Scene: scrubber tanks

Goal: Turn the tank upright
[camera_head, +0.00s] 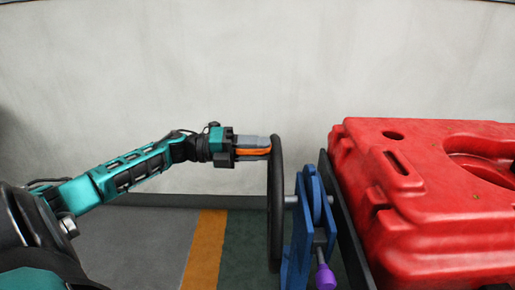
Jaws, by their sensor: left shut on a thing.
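The red tank (440,205) fills the right side of the view, and its right part is cut off by the picture edge. Its large face with recesses and holes points up, so it appears to lie flat. A black handwheel (276,225) stands edge-on left of it, joined by a shaft to a blue bracket (302,230). My left gripper (268,146) reaches in from the left and is shut on the upper part of the wheel's rim. The exact finger contact is too small to make out. My right gripper is not in view.
A dark frame plate (345,235) runs along the tank's left side. A purple knob (325,277) hangs below the blue bracket. A pale wall (200,65) stands behind. The floor left of the wheel, with an orange stripe (205,248), is clear.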

